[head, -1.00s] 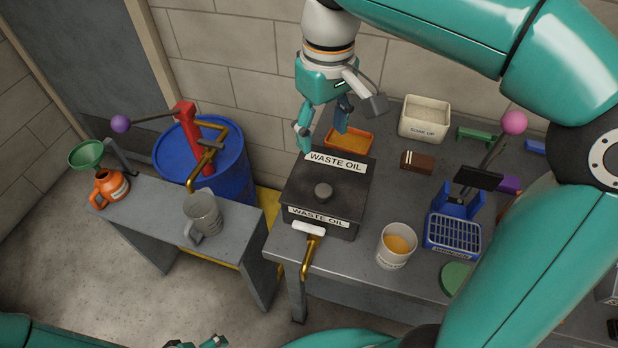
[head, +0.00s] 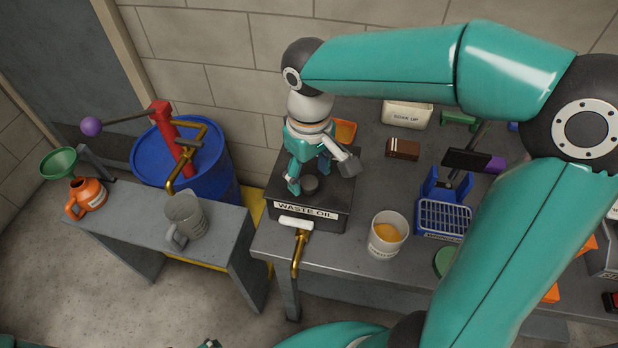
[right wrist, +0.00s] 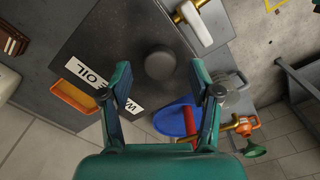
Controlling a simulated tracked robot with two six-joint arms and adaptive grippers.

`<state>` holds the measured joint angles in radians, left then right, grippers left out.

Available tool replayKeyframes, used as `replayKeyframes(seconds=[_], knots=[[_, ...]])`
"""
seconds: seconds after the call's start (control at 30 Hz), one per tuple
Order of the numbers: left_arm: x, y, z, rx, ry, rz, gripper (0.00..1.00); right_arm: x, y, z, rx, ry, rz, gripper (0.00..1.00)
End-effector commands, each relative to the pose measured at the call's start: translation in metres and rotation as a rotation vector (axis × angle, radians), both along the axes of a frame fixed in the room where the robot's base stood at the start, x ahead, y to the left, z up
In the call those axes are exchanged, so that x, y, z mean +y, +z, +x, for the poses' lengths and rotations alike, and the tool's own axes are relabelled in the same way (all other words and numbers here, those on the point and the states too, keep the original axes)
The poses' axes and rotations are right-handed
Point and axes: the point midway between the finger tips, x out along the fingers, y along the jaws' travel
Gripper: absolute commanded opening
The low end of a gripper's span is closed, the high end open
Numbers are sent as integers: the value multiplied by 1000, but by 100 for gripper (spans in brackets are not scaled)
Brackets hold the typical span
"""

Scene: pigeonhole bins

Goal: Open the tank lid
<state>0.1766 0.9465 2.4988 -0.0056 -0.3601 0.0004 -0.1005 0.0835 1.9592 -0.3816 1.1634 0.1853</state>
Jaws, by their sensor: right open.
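The black waste oil tank (head: 275,222) stands at the left end of the workbench. Its flat lid (head: 333,195) lies on it, with a round dark knob (head: 310,183) in the middle. My right gripper (head: 306,180) hangs over the lid, pointing down, open and empty. In the right wrist view the knob (right wrist: 160,64) appears between the tips of my right gripper (right wrist: 161,69), with gaps on both sides. Whether the tips are level with the knob I cannot tell. Only a small piece of my left gripper (head: 208,343) shows at the bottom edge.
A brass tap (head: 299,250) with a white handle (head: 296,223) juts from the tank's front. A cup of orange liquid (head: 387,234) stands right of it. An orange tray (head: 345,131) lies behind. A blue drum (head: 222,165) and a grey jug (head: 186,216) are at the left.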

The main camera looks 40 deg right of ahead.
Motion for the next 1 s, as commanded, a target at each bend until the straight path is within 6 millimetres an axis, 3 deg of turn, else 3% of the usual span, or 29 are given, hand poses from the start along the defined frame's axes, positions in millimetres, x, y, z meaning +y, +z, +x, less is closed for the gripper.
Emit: replayKeyframes(seconds=[0.17,0.47,0.87,1.0], knots=[[0,-1,0,0,0,0,100,0,-14,0,1,-2,1,63],[0,-1,0,0,0,0,100,0,-16,0,0,-2,1,63],[0,-1,0,0,0,0,100,-1,-16,0,0,-2,1,0],[0,-1,0,0,0,0,100,-1,-16,0,0,-2,1,0]])
